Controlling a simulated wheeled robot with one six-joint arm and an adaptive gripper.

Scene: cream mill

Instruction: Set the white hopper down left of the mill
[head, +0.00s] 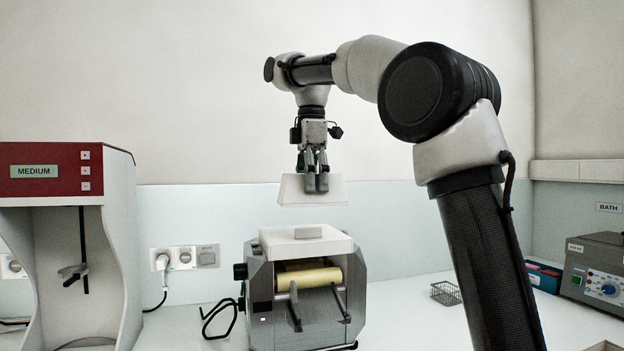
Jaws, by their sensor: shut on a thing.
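The white hopper (294,193), a pale flared piece, hangs in my gripper (317,184), whose dark fingers are shut on it. The hopper is in the air above the mill (357,293), with a gap of wall visible between them. The mill is a grey bench machine with a cream roller (308,277), a dark knob on its left side and two dark bars in front. A white top piece (275,240) with a small grey block on it sits on the mill.
A red and white stand labelled MEDIUM (120,215) is at the left. A wire basket (446,293) and a bath unit (596,268) are at the right.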

